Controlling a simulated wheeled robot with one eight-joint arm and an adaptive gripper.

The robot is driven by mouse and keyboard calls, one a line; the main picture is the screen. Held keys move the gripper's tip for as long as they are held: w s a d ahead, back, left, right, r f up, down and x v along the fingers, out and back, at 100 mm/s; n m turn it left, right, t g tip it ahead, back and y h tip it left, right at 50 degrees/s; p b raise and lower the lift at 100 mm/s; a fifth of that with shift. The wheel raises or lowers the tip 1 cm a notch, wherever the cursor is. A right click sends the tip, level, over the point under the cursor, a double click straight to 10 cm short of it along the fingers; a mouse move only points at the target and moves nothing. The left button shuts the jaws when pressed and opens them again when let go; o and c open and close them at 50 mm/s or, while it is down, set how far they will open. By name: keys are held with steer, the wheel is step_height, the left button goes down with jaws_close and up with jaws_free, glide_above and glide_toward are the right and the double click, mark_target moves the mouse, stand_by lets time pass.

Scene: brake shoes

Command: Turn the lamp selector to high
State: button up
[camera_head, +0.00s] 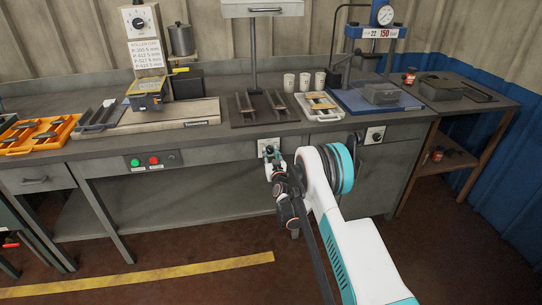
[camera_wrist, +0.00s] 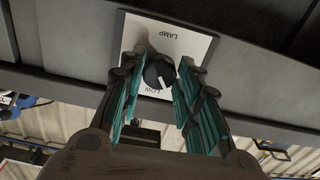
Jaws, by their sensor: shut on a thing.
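The lamp selector is a round black knob (camera_wrist: 158,72) with a white pointer mark, on a white plate (camera_wrist: 190,38) on the bench front. The plate's lettering appears upside down in the wrist view, with "LAMP" at the top and "LOW" below the knob. The pointer slants down and slightly right in that view; other position labels are hidden by the fingers. My gripper (camera_wrist: 160,80) has its two teal-padded fingers on either side of the knob and is shut on it. In the head view, my gripper (camera_head: 271,156) reaches the plate (camera_head: 265,143) and covers most of it.
Another dial (camera_head: 375,135) sits on the bench front to the right. A panel with green and red buttons (camera_head: 153,160) is to the left. Dark trays (camera_head: 240,122), cups and a press (camera_head: 376,32) stand on the bench above. The floor in front is clear.

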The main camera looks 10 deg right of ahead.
steer(key=m, duration=1.2)
steer(key=shift+m, duration=2.2)
steer(key=o, duration=1.1)
steer(key=shift+c, duration=0.2)
